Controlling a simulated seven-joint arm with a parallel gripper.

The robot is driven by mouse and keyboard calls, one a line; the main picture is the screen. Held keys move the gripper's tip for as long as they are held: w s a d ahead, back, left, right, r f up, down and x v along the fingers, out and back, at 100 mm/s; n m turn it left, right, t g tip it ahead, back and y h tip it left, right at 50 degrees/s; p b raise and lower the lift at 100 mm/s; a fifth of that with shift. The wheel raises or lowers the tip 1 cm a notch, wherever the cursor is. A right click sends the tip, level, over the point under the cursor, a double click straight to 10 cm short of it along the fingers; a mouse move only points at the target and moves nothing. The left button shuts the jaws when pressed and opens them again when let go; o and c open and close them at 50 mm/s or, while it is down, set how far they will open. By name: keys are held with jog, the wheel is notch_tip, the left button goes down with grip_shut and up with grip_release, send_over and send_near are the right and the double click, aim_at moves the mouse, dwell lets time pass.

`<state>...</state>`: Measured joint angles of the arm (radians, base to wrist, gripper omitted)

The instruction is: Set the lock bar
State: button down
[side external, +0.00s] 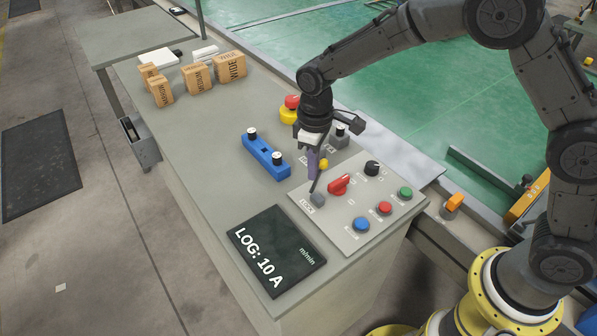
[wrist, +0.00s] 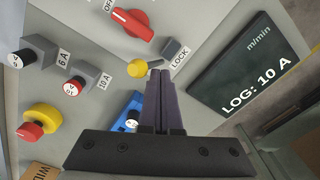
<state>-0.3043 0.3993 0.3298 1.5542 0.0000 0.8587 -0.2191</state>
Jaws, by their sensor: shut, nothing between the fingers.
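The lock bar appears as a dark rod with a yellow ball end (wrist: 137,68), beside a grey block (wrist: 172,48) labelled LOCK in the wrist view. In the side view the grey block (side external: 318,199) sits at the near left of the control panel, and the yellow ball (side external: 323,163) shows just right of my fingers. My gripper (side external: 313,177) points down over the panel's left edge, its purple fingers shut and empty. In the wrist view my gripper's tips (wrist: 160,72) are close to the rod; I cannot tell whether they touch it. The fingers may hide part of the rod.
A red rotary knob (side external: 340,184), a black knob (side external: 372,168) and green, red and blue buttons (side external: 361,225) share the panel. The screen (side external: 276,250) reads "LOG: 10 A". A blue holder (side external: 265,157) and a red-and-yellow stop button (side external: 290,110) stand nearby. Labelled wooden blocks (side external: 198,78) stand farther back.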

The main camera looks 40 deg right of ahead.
jog(key=shift+d+f, duration=0.1)
jog(key=shift+d, duration=0.05)
jog(key=shift+d+f, duration=0.3)
jog(key=shift+d, duration=0.3)
notch_tip(320, 180, up, 8)
jog(key=a, duration=0.1)
dwell(0.9)
jog(key=shift+a, duration=0.1)
notch_tip(320, 180, up, 9)
jog(key=m+t, duration=0.1)
jog(key=t, duration=0.1)
send_over(314, 183)
jog(key=s+d, duration=0.2)
jog(key=d, duration=0.3)
jog(key=s+d+r+m+t, duration=0.1)
jog(key=s+d+r+t, duration=0.1)
jog(key=s+d+r, duration=0.4)
jog(key=s+d+f+m, duration=0.1)
jog(key=s+f+m, duration=0.1)
jog(key=s, duration=0.7)
jog(key=s+d+f+m+t, duration=0.1)
jog(key=s+f+m, duration=0.1)
jog(key=s, duration=0.8)
jog(key=shift+d+f+t, duration=0.15)
jog(key=shift+f+t, duration=0.15)
jog(key=shift+f, duration=0.25)
